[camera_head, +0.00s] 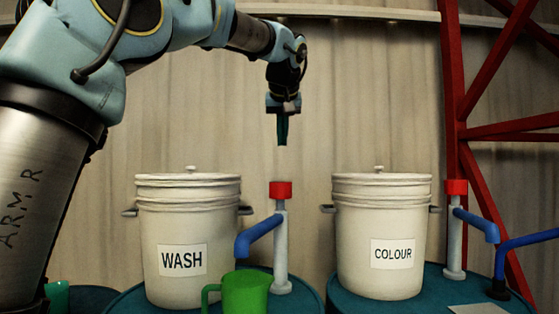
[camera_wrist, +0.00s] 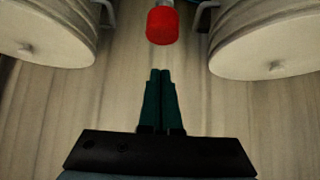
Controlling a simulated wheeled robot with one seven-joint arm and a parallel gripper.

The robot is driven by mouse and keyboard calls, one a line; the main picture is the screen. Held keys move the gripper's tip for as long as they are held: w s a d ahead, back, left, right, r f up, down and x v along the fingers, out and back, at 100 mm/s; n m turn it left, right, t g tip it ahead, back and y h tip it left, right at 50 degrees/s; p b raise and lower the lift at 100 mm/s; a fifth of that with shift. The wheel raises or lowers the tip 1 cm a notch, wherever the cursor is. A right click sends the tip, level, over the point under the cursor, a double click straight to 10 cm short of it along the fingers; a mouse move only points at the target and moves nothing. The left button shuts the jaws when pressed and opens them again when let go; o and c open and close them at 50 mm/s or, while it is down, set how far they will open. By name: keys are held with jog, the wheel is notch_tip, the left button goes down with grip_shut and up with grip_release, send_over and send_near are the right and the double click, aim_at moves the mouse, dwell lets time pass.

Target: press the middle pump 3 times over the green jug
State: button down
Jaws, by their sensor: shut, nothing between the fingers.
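A hand pump with a red cap (camera_head: 280,189), a grey post (camera_head: 281,250) and a blue spout (camera_head: 258,236) stands between the two drums. The spout points down and left, above the green jug (camera_head: 245,293), whose handle is on its left. My gripper (camera_head: 282,144) is shut and empty, pointing down, apart from and above the red cap in the head view. In the wrist view my gripper's fingers (camera_wrist: 160,72) are together, and the red cap (camera_wrist: 162,26) shows just beyond their tips. The jug is not seen in the wrist view.
A white drum labelled WASH (camera_head: 188,235) stands left of the pump and one labelled COLOUR (camera_head: 380,240) right of it. Another red-capped pump (camera_head: 455,187) is at the right, near a blue pipe (camera_head: 528,241) and red steel frame (camera_head: 449,90).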

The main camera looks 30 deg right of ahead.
jog(key=shift+s+r, duration=0.1)
jog(key=shift+r, duration=0.75)
jog(key=shift+f, duration=0.1)
jog(key=p, duration=0.2)
send_over(281, 185)
jog(key=w, duration=0.2)
jog(key=f, duration=0.7)
jog(key=shift+s+d, duration=0.25)
jog(key=shift+d, duration=0.15)
notch_tip(281, 185, down, 3)
jog(key=shift+s+f+p, duration=0.1)
jog(key=shift+s+p, duration=0.05)
jog(key=shift+p, duration=0.25)
jog(key=shift+f, duration=0.35)
jog(key=shift+f+b, duration=1.7)
jog(key=shift+f, duration=0.2)
